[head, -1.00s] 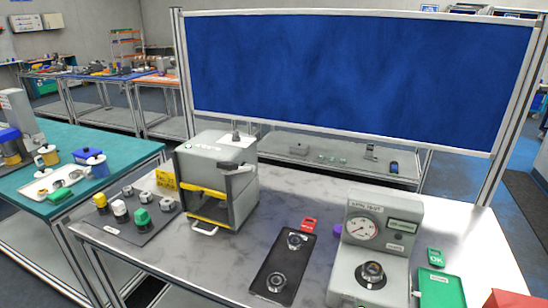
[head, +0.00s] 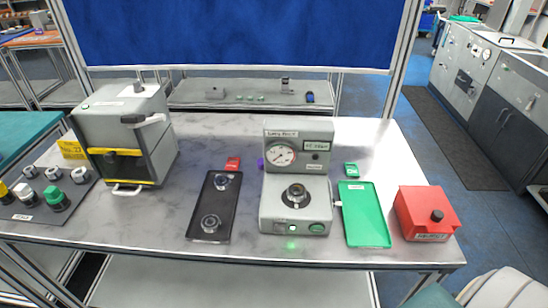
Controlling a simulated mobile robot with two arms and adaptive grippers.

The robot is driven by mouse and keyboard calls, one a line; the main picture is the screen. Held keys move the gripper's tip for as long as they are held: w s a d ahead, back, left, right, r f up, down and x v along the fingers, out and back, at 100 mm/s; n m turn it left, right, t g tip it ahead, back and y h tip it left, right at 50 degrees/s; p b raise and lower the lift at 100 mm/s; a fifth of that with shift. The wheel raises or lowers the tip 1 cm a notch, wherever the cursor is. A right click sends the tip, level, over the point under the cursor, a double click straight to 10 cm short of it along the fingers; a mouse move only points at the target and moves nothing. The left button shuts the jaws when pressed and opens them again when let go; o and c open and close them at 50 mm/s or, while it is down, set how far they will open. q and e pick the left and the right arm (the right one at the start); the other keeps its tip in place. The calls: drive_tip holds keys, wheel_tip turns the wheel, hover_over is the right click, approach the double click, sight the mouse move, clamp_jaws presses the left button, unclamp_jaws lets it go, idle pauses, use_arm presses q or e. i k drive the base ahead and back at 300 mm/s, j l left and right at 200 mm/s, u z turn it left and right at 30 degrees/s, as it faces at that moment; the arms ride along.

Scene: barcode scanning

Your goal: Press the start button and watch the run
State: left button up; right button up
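A grey test machine (head: 272,210) stands on the marble-look table in the head view. Its upright back panel carries a round dial gauge (head: 280,154) and a small label plate. A dark and silver ring-shaped part (head: 295,195) sits on its lower deck. On its front face is a round green button (head: 316,227), and a green light (head: 291,245) glows below its front edge. I cannot read the small labels clearly.
A black tray (head: 226,191) with round metal parts lies left of the machine. A green tray (head: 364,214) and a red box (head: 424,212) are to its right. A grey press-like machine (head: 133,119) stands at the left. Small red and green cards lie on the table.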

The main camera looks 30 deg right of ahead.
sight(317, 229)
drive_tip(key=z, duration=1.25)
